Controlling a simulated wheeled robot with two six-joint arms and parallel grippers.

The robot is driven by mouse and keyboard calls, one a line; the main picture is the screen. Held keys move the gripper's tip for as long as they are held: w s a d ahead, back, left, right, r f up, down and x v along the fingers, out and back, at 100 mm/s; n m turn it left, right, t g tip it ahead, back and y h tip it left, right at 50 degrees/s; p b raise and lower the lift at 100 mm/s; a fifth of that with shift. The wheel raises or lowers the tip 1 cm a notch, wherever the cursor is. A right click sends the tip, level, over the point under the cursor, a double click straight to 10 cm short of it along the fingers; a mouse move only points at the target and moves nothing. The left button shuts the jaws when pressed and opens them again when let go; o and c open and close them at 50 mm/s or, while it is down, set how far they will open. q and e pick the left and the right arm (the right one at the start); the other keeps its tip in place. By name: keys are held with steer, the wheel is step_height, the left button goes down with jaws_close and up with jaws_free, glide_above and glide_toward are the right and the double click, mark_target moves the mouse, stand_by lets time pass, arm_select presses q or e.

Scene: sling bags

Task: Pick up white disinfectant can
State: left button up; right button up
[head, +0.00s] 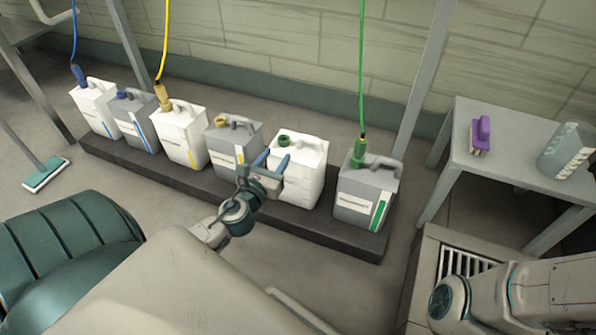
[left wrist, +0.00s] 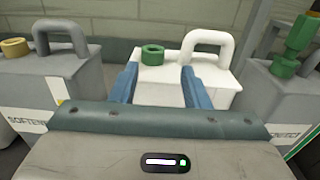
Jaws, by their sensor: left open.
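The white can (head: 305,165) with a green cap stands upright on the dark low platform, between two grey cans. It also shows in the left wrist view (left wrist: 212,76), with its looped handle on top. My left gripper (head: 272,162) is open in front of this can, its two blue fingers (left wrist: 158,86) pointing toward it. In the wrist view the fingers overlap the can's near top part; I cannot tell whether they touch it. The can's lower left part is hidden behind the gripper in the head view. My right gripper is not in view.
A grey can with a green hose (head: 365,195) stands right of it, and a grey can with a yellow cap (head: 232,145) left. More cans line the dark platform (head: 330,238). A grey table (head: 500,160) holds a purple brush (head: 481,136) and a clear container (head: 566,150).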

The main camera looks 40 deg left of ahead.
mark_target(284, 142)
arm_select(q)
steer(key=shift+w+a, duration=0.2)
steer(key=shift+w, duration=0.5)
steer(key=b+x, duration=0.3)
steer(key=x, duration=0.1)
steer(key=shift+a+f, duration=0.15)
steer(key=shift+a, duration=0.05)
steer(key=shift+w+a, duration=0.15)
steer(key=shift+w, duration=0.4)
steer(key=shift+c, duration=0.2)
jaws_close()
